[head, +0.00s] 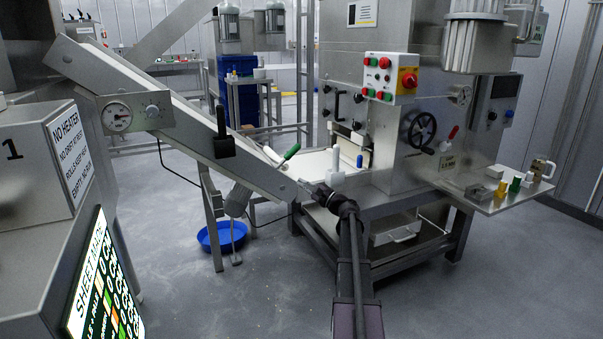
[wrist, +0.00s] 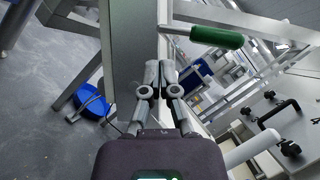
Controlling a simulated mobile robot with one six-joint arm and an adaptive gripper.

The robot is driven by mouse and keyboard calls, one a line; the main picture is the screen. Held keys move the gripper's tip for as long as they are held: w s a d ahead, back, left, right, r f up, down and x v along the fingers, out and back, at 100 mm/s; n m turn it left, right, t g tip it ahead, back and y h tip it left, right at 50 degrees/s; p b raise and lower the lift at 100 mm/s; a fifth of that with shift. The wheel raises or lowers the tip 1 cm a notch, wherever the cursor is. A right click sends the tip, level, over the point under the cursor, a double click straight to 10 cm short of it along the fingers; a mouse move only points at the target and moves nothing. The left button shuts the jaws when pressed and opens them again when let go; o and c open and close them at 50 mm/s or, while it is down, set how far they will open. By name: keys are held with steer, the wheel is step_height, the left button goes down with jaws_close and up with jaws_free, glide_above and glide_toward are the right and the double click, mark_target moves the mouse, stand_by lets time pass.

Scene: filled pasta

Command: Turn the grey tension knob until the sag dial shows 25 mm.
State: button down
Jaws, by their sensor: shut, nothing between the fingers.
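The sag dial (head: 117,117) is a round white gauge on a metal plate at the left side of the sloping conveyor in the head view. Its reading is too small to make out. The grey tension knob (head: 152,111) is on the same plate, just right of the dial. My gripper (head: 303,185) is far to the right of the knob, by the lower end of the conveyor. In the wrist view my gripper (wrist: 158,68) has its fingers together, with nothing between them. The dial and knob do not show in the wrist view.
A green-handled lever (head: 291,152) is close to my gripper and also shows in the wrist view (wrist: 216,38). A white handle (head: 336,166) stands beside it. The conveyor (head: 205,135) slopes between gripper and knob.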

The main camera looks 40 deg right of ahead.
steer(key=s+d+f+m+t+h+b, duration=0.1)
steer(key=s+d+m+t+h+b, duration=0.1)
steer(key=d, duration=0.7)
steer(key=shift+s+m+t+h+b, duration=0.35)
steer(key=shift+s+m+h, duration=0.15)
steer(key=shift+m, duration=0.5)
steer(key=shift+w, duration=0.1)
steer(key=s+a+r+p+x, duration=0.1)
steer(key=p+x, duration=0.6)
steer(key=x, duration=0.5)
steer(key=shift+w+a+r, duration=0.25)
steer(key=shift+a+r, duration=0.15)
steer(key=shift+r, duration=0.1)
steer(key=shift+a, duration=0.1)
